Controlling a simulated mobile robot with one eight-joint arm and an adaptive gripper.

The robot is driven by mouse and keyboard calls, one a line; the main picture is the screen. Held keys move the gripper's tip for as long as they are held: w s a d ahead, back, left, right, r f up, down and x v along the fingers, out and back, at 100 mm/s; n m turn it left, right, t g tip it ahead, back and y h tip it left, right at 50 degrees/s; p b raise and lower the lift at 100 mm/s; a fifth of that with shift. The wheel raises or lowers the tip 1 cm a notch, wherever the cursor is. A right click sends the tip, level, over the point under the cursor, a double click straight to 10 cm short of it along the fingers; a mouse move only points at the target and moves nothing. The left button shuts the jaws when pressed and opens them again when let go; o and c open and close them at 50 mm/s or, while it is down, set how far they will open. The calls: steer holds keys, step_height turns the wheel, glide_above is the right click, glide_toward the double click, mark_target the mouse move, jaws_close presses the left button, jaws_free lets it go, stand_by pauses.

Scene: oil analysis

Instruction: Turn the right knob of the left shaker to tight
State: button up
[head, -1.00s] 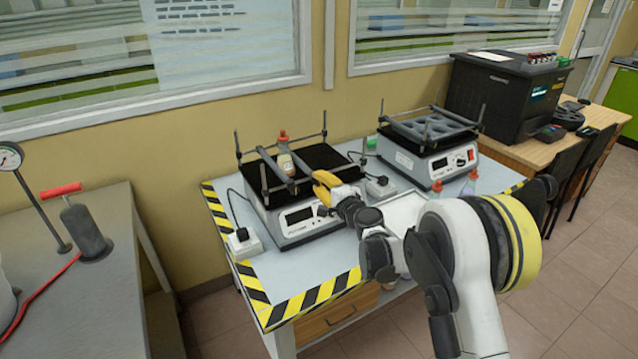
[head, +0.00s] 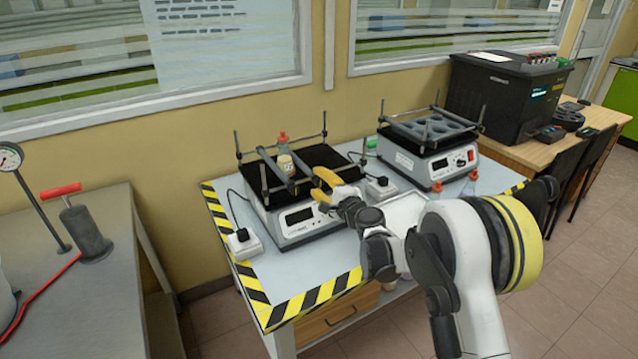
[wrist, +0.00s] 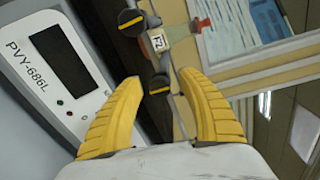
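The left shaker (head: 296,215) stands on the bench, with a dark platform, upright posts and clamp bars. A small bottle with a red cap (head: 285,160) is at its bars; it also shows in the wrist view (wrist: 157,42). The wrist view shows two black knobs with yellow marks: one (wrist: 131,22) beyond the bottle and a nearer one (wrist: 159,84) between my fingertips. My gripper (wrist: 161,78) is open, its yellow fingers either side of the nearer knob with gaps visible. In the head view my gripper (head: 322,184) is at the shaker's right front.
The shaker's front panel with display (wrist: 65,60) is close to the left finger. A second shaker (head: 430,150) stands to the right, with red-capped bottles (head: 470,178) near it. A white plug adapter (head: 380,187) lies between the shakers. The striped bench edge (head: 310,300) is clear.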

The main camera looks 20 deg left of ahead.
steer(key=v, duration=1.2)
steer(key=s+d+r+n+g+h, duration=0.1)
steer(key=s+d+r+n+h, duration=0.2)
steer(key=s+d+r, duration=0.45)
steer(key=s+d+r+n+g+h, duration=0.1)
steer(key=s+d+r+n+h, duration=0.2)
steer(key=d, duration=0.7)
steer(key=s+d+f+n+g+h, duration=0.1)
steer(key=s+d+f+n+h, duration=0.1)
steer(key=s+d, duration=0.8)
steer(key=s+d+f+n+g+h, duration=0.1)
steer(key=s+d+h, duration=0.4)
steer(key=s+d, duration=0.5)
steer(key=s+n, duration=0.1)
steer(key=s, duration=0.1)
steer(key=shift+s+d+f, duration=0.3)
steer(key=shift+d+f, duration=0.05)
steer(key=shift+f, duration=0.05)
steer(key=shift+c, duration=0.4)
